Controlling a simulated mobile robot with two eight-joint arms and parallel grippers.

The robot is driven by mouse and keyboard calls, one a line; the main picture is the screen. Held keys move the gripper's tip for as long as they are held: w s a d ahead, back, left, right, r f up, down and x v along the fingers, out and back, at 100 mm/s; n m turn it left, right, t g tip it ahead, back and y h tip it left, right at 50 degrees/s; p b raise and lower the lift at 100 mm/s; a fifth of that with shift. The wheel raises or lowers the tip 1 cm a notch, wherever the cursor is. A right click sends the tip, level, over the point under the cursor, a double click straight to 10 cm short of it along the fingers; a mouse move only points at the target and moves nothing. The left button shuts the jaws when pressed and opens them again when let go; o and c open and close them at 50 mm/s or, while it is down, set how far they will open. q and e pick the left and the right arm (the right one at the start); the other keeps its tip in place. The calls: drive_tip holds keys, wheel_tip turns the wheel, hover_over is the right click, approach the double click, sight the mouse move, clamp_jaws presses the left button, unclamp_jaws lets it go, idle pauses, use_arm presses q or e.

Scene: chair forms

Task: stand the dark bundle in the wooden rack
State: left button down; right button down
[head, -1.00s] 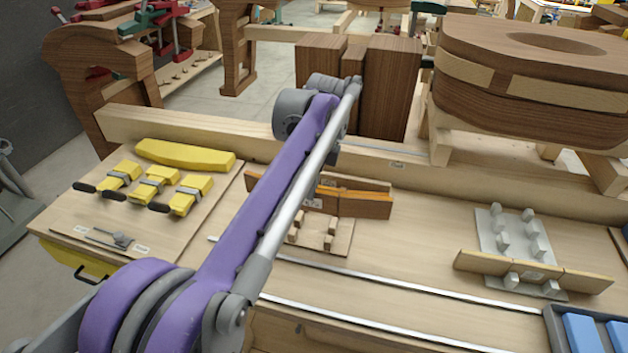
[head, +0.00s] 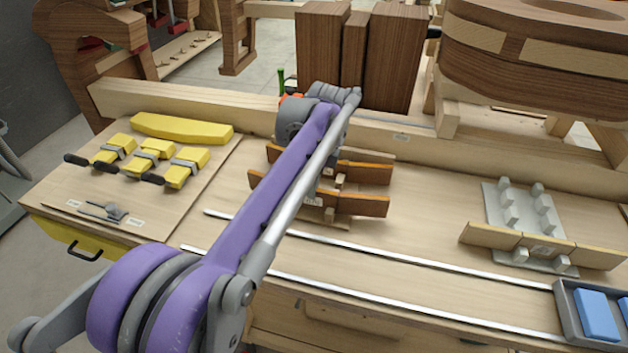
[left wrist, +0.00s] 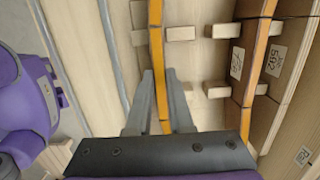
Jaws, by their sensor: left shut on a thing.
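The dark bundle (head: 360,205) is a long brown strip with an orange upper edge. It also shows edge-on in the left wrist view (left wrist: 156,45). My left gripper (left wrist: 158,73) is shut on it; in the head view my purple arm covers the fingers. The wooden rack (head: 343,223) is a pale base with pegs. The bundle stands on edge over the rack's near side and passes between two pegs in the wrist view. I cannot tell whether it touches the base. Another dark bundle (head: 367,173) stands farther back in the rack. My right gripper is not in view.
A grey peg rack (head: 542,206) with pale strips stands right. A tray (head: 562,300) with blue blocks is at the right corner. Yellow clamps (head: 187,166) lie left. Two metal rails cross the bench in front; a long beam and tall dark blocks (head: 395,60) stand behind.

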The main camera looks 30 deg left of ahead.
sight(319, 190)
use_arm(q)
drive_tip(key=shift+f, duration=0.55)
idle(0.4)
drive_tip(key=c, duration=0.7)
unclamp_jaws()
drive_tip(key=shift+c, duration=0.2)
wheel_tip(319, 190, up, 11)
drive_tip(key=d, duration=0.1)
drive_tip(key=shift+w+d+p, duration=0.15)
drive_tip(key=shift+w+p, duration=0.05)
drive_tip(key=shift+p, duration=0.15)
drive_tip(key=shift+f, duration=0.15)
